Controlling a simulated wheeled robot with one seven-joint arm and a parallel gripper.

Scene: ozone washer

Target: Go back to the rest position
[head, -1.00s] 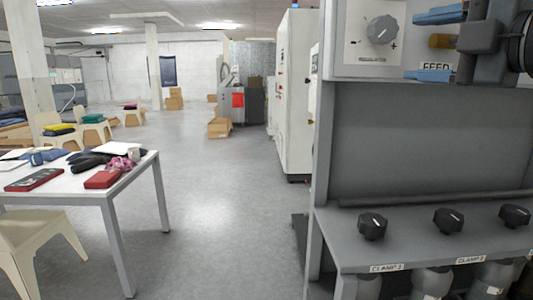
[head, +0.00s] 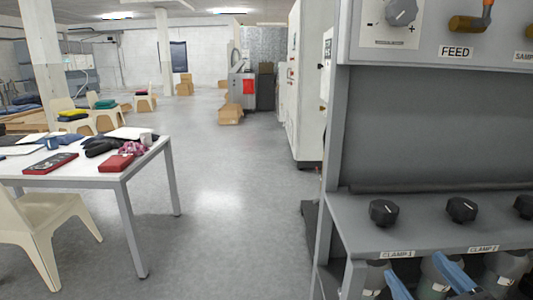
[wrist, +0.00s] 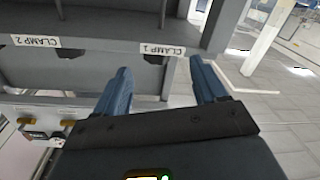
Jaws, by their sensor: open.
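My gripper (head: 414,266) is at the bottom right of the head view, low in front of the washer panel's clamp row. Its two blue fingers are apart with nothing between them. In the wrist view my gripper (wrist: 160,78) is also open and empty, its fingers pointing towards the washer's grey frame near the CLAMP 1 label (wrist: 162,49). The orange FEED handle (head: 468,23) is on the upper panel, well above my gripper and clear of it.
The grey washer cabinet (head: 420,130) fills the right side, with black clamp knobs (head: 383,212) and bottles (head: 375,275) below. A white table (head: 60,172) with red boxes and a chair (head: 40,230) stand left. The floor (head: 220,200) between them is clear.

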